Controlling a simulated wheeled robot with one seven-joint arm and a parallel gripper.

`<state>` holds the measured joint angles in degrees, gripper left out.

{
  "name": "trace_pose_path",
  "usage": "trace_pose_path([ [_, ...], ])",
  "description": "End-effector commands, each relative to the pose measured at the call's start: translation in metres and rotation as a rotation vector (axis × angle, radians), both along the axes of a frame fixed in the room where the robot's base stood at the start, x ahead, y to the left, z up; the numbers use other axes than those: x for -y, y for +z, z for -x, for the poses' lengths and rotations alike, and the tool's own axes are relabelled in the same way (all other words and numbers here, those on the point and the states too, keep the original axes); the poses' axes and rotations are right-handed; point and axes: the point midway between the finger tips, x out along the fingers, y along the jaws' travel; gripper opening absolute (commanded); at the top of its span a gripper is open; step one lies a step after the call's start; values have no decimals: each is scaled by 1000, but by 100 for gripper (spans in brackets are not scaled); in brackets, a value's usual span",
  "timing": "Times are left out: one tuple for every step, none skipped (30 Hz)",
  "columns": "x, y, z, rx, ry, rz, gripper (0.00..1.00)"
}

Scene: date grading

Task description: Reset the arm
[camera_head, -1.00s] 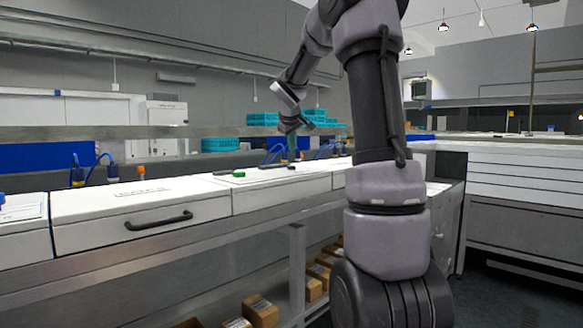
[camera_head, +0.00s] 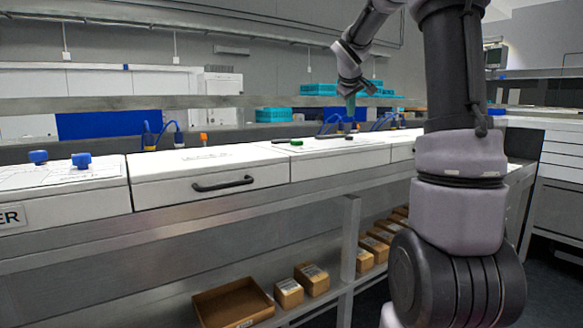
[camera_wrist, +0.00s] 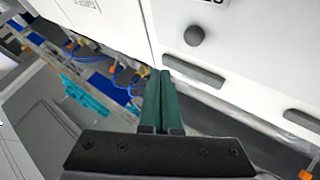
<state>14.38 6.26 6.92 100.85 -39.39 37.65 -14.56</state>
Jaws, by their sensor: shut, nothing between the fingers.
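My arm rises at the right of the head view and bends over at the top. My gripper (camera_head: 351,104) hangs at its end, above or in front of the far part of the white counter; the exact gap cannot be told. In the wrist view my gripper (camera_wrist: 164,75) shows two green fingers pressed together with nothing between them. White panels with a dark round knob (camera_wrist: 194,35) and dark handles lie beyond the fingertips.
A white drawer unit (camera_head: 160,190) with a dark handle (camera_head: 224,184) runs along the bench. Blue knobs (camera_head: 81,160), an orange knob (camera_head: 203,138) and a green piece (camera_head: 297,142) sit on top. Teal crates (camera_head: 318,89) stand behind.

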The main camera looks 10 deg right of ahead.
Motion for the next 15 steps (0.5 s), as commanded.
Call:
trace_pose_path([
  [-1,1,2,1,-2,-3,0],
  [-3,1,4,2,-4,-9,0],
  [-7,3,10,4,-10,-22,0],
  [-11,5,17,6,-17,-34,0],
  [-16,6,26,10,-26,-52,0],
  [-24,9,40,14,-40,-81,0],
  [-31,11,53,17,-54,-109,0],
  [-39,12,68,21,-70,-142,0],
  [-50,12,89,25,-90,-188,0],
  [-59,13,107,28,-108,-227,0],
  [-68,12,124,30,-127,-267,0],
  [-79,9,147,32,-150,-320,0],
  [-87,7,164,31,-167,-362,0],
  [-95,4,180,32,-183,-402,0],
  [-106,-1,203,30,-205,-459,0],
])
